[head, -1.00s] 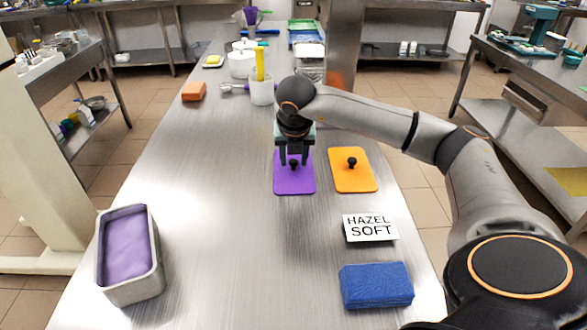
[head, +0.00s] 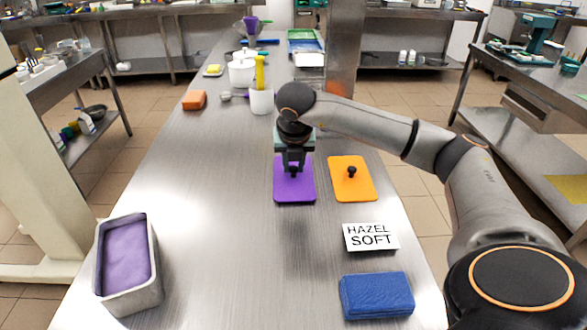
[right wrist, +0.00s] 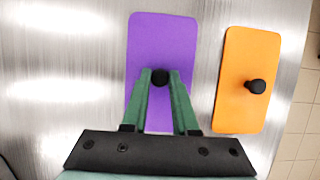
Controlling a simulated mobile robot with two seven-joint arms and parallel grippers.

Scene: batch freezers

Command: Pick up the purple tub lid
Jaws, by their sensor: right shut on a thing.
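The purple tub lid (head: 294,192) is a flat rounded rectangle with a black knob at its middle. It lies on the steel bench, left of the orange lid. It also shows in the right wrist view (right wrist: 163,38). My right gripper (head: 293,173) comes down over it from above. Its green fingers (right wrist: 160,80) are shut on the black knob. I see no clear gap between lid and bench. My left gripper is not in view.
An orange lid (head: 352,186) with a black knob lies close on the right. A HAZEL SOFT card (head: 370,237) and a blue sponge (head: 377,296) are nearer. A metal tub (head: 155,295) of purple stuff stands front left. The bench's left middle is clear.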

